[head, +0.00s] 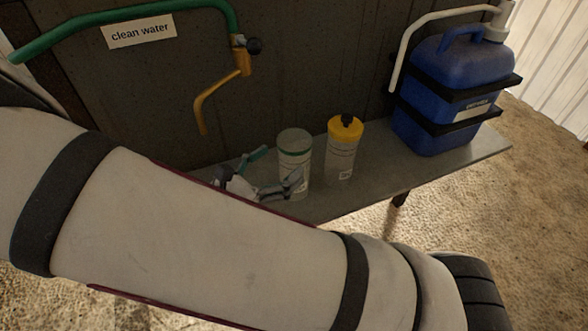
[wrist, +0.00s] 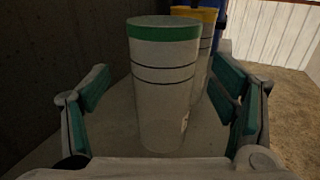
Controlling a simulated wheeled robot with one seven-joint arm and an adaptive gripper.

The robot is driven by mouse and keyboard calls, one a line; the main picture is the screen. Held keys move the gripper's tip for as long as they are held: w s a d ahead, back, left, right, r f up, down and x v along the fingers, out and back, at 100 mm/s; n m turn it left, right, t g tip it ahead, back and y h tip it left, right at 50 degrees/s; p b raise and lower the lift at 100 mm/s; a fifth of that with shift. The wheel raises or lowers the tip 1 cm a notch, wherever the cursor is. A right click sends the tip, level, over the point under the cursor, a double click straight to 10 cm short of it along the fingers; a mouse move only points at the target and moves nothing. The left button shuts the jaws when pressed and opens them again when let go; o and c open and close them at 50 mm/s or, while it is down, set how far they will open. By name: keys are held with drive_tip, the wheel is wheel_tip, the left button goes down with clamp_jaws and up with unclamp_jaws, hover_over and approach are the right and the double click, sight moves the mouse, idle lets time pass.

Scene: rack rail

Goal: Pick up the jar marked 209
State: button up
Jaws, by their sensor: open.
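A pale jar with a green-banded top (head: 294,150) stands upright on a grey shelf (head: 445,155). It fills the middle of the wrist view (wrist: 163,95). A second pale jar with a yellow lid (head: 341,155) stands to its right, and in the wrist view it shows partly hidden behind the first (wrist: 207,20). Both carry small marks low down that I cannot read, so I cannot tell which is 209. My gripper (head: 277,171) is open, its fingers (wrist: 165,100) to either side of the green-banded jar in the wrist view. No finger visibly touches it.
A blue water container (head: 440,75) with black straps stands at the shelf's right. A dark wall (head: 300,60) rises behind, with a green pipe (head: 150,18), a yellow spout (head: 212,98) and a "clean water" sign (head: 139,32). Bare shelf lies right of the jars.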

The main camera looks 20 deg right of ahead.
sight(304, 146)
drive_tip(key=b+x, duration=0.1)
drive_tip(key=x, duration=0.3)
drive_tip(key=shift+d+r, duration=0.1)
drive_tip(key=shift+d, duration=0.35)
drive_tip(key=c, duration=1.7)
drive_tip(key=shift+r, duration=0.1)
